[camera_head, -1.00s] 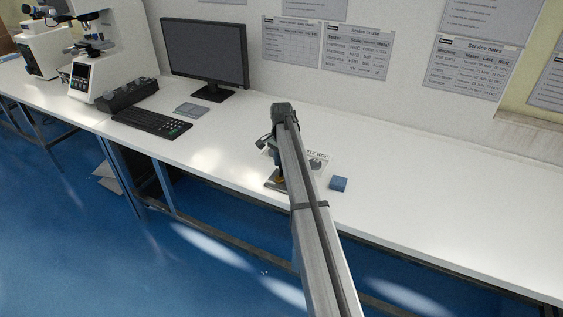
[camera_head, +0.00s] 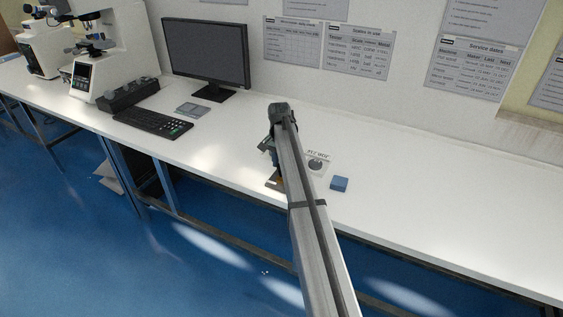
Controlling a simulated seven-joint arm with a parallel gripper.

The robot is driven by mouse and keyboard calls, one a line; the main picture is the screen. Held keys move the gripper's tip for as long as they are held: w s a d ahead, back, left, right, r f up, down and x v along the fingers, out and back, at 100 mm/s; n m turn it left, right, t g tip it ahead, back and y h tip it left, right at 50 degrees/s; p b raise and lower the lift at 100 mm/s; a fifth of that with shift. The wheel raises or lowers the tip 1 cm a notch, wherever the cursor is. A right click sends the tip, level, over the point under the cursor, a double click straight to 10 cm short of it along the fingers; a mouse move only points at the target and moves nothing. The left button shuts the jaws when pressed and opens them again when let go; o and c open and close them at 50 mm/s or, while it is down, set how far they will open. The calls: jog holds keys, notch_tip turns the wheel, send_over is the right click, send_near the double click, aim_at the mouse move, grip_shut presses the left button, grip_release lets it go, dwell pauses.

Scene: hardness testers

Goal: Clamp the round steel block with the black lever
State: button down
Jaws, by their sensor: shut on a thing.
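My gripper (camera_head: 268,148) is at the far end of my arm, low over the front part of the white bench. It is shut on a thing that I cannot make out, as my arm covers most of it. A small dark base plate (camera_head: 273,183) shows at the bench's front edge, just below the gripper, with an orange-brown bit beside it. A grey round piece (camera_head: 316,165) shows on a white labelled sheet, right of my arm; I cannot tell whether it is the steel block. The black lever cannot be made out.
A small blue box (camera_head: 339,183) lies right of the sheet. A keyboard (camera_head: 152,123), a grey pad (camera_head: 193,110) and a monitor (camera_head: 207,55) are to the left. White testing machines (camera_head: 112,50) stand farther left. The bench (camera_head: 450,210) is clear to the right.

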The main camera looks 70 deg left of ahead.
jog(key=n, duration=0.1)
jog(key=s+n, duration=0.1)
jog(key=n, duration=0.2)
jog(key=s+n, duration=0.1)
jog(key=n, duration=0.1)
jog(key=shift+s+d+n, duration=0.1)
jog(key=shift+d+n, duration=0.1)
jog(key=shift+n, duration=0.1)
jog(key=n, duration=0.1)
jog(key=s+n, duration=0.1)
jog(key=n, duration=0.1)
jog(key=shift+d, duration=0.35)
jog(key=shift+s+d+n, duration=0.2)
jog(key=shift+n, duration=0.7)
jog(key=shift+s+d+n, duration=0.15)
jog(key=shift+d+n, duration=0.05)
jog(key=shift+n, duration=0.7)
jog(key=c, duration=1)
grip_release()
jog(key=shift+r, duration=0.15)
notch_tip(320, 180, up, 14)
jog(key=shift+f, duration=0.2)
